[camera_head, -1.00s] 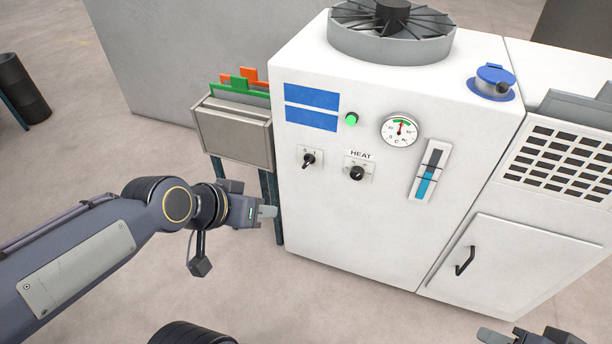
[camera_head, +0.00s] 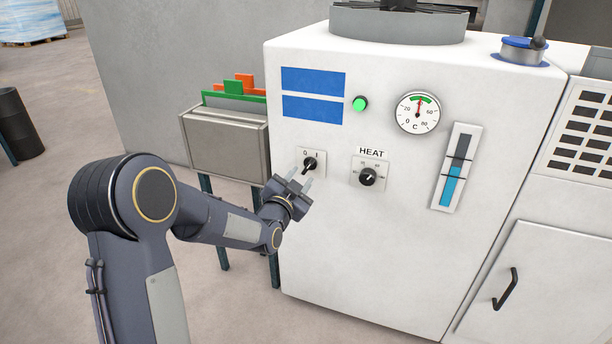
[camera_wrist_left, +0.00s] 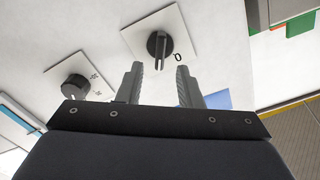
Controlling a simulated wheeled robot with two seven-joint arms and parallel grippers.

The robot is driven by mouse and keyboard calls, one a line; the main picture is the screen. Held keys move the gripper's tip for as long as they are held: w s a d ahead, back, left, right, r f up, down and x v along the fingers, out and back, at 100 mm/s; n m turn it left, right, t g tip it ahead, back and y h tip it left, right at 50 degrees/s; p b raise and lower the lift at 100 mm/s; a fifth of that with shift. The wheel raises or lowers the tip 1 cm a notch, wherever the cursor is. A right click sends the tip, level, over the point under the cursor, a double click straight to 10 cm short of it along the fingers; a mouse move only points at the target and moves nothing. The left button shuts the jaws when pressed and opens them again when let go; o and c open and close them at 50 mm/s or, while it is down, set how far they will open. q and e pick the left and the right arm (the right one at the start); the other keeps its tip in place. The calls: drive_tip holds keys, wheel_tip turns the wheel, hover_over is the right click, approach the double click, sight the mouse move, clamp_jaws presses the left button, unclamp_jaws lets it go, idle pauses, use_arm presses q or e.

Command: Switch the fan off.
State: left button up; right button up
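The white machine cabinet (camera_head: 400,230) carries a black rotary switch (camera_head: 309,164) on a small plate marked 0 and I. In the head view its handle slants from upper right to lower left. The fan (camera_head: 398,22) on top shows only in part. My left gripper (camera_head: 301,180) is just below the switch, fingers toward the panel. In the left wrist view, the switch (camera_wrist_left: 159,45) lies beyond the two fingertips, which are apart with nothing between them. The gripper looks clear of the knob. My right gripper is not in view.
The HEAT knob (camera_head: 368,176) is close to the right of the switch. A green lamp (camera_head: 360,103), a round gauge (camera_head: 417,112) and a level indicator (camera_head: 456,168) are on the same panel. A grey bin with coloured folders (camera_head: 229,134) stands to the left.

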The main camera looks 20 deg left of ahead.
sight(307, 169)
use_arm(q)
drive_tip(key=w, duration=0.5)
drive_tip(key=shift+c, duration=0.2)
drive_tip(key=shift+s, duration=0.1)
clamp_jaws()
